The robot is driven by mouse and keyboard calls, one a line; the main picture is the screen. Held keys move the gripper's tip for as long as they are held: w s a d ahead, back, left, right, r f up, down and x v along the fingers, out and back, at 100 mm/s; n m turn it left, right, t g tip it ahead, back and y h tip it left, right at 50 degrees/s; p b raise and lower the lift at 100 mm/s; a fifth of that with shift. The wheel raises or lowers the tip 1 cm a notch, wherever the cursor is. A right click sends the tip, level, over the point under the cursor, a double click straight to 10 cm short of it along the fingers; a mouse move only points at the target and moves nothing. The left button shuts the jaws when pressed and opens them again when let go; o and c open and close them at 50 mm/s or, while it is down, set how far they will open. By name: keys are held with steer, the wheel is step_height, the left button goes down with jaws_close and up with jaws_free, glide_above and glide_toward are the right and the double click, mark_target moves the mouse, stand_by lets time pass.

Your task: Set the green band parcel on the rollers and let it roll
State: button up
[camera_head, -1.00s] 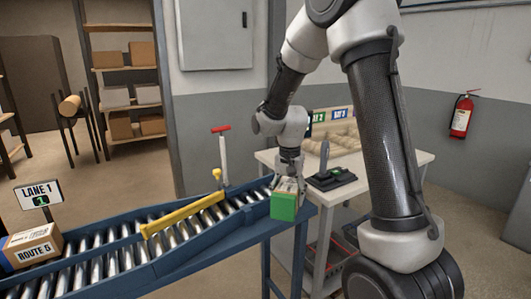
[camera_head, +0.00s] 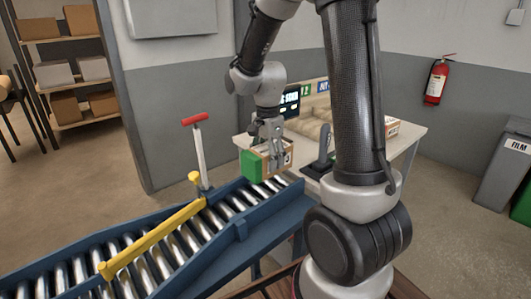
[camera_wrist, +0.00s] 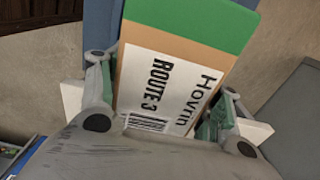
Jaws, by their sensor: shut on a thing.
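The green band parcel is a cardboard box with a green end (camera_head: 251,165) and a white label. My gripper (camera_head: 272,150) is shut on it and holds it at the upper end of the roller conveyor (camera_head: 222,212). In the wrist view the parcel (camera_wrist: 185,45) sits between both fingers, its label reading "Hovrin" and "ROUTE 3", the green band at the far end. Whether the parcel's underside touches the rollers I cannot tell. A yellow bar (camera_head: 150,240) lies across the rollers further down, beside a post with a red handle (camera_head: 195,119).
A white table (camera_head: 408,137) with a dark stand (camera_head: 321,160) and bay signs (camera_head: 307,90) is right of the conveyor end. Shelves (camera_head: 75,75) with boxes are at the back left. A grey bin (camera_head: 497,175) is at the far right. Rollers between parcel and bar look clear.

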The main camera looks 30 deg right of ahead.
steer(key=shift+d+f, duration=0.2)
steer(key=shift+f, duration=2.4)
steer(key=o, duration=1.4)
steer(key=shift+c, duration=0.2)
step_height(320, 180, up, 12)
steer(key=shift+r, duration=0.1)
